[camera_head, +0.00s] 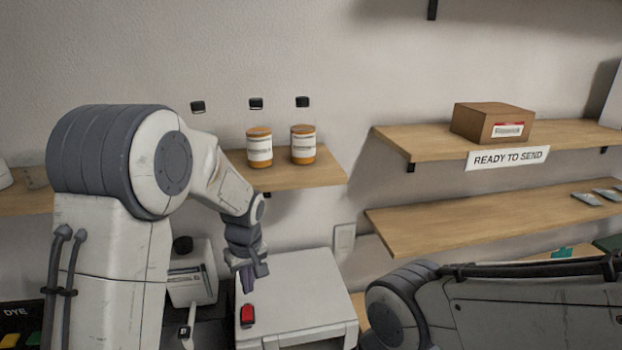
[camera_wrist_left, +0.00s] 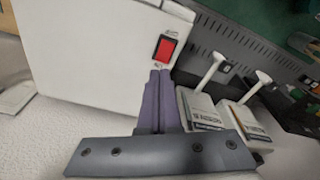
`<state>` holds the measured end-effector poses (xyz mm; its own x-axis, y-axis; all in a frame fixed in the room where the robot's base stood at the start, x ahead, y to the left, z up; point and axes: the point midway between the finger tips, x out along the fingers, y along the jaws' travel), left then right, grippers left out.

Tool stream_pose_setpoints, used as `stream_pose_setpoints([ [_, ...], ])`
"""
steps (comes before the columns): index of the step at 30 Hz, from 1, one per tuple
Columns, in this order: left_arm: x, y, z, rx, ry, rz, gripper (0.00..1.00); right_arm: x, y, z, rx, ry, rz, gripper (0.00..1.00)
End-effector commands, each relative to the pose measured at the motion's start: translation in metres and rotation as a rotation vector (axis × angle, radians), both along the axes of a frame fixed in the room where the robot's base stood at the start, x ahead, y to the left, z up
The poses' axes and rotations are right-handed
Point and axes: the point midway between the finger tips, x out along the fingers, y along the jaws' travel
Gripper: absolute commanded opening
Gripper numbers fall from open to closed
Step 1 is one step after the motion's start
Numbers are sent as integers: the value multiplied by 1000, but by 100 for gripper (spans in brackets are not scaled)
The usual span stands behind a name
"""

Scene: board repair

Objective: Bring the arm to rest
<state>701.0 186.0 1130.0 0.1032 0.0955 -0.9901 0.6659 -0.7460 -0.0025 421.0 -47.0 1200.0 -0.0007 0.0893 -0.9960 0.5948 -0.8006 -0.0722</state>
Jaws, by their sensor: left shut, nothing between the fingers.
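My left arm (camera_head: 150,200) comes in from the left in the head view and bends down in front of the shelf. My left gripper (camera_head: 248,284) hangs just above and behind the red switch (camera_head: 247,315) on a white box (camera_head: 300,290). In the left wrist view the gripper's two fingers (camera_wrist_left: 159,80) are together with nothing between them, their tips close to the red switch (camera_wrist_left: 164,49). I cannot tell whether they touch the box. Part of my right arm (camera_head: 490,305) lies across the lower right of the head view. Its gripper is out of view.
Two jars with orange contents (camera_head: 259,147) stand on a wooden shelf (camera_head: 300,178). A cardboard box (camera_head: 492,122) sits on the shelf labelled READY TO SEND (camera_head: 508,158). White lever devices (camera_wrist_left: 205,105) stand beside the white box. The shelf below has bare room (camera_head: 450,222).

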Motion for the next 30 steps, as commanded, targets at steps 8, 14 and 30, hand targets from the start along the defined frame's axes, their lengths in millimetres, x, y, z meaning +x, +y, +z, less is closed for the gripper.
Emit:
stream_pose_setpoints([
  [8,-135,-114,23,-37,48,-692,0,0,0,-36,0,0,-1,0],
  [14,-239,-139,18,-70,78,-1160,0,0,0,-53,0,0,-2,0],
  [30,-281,-137,13,-87,92,-1370,0,0,0,-56,0,0,-2,0],
])
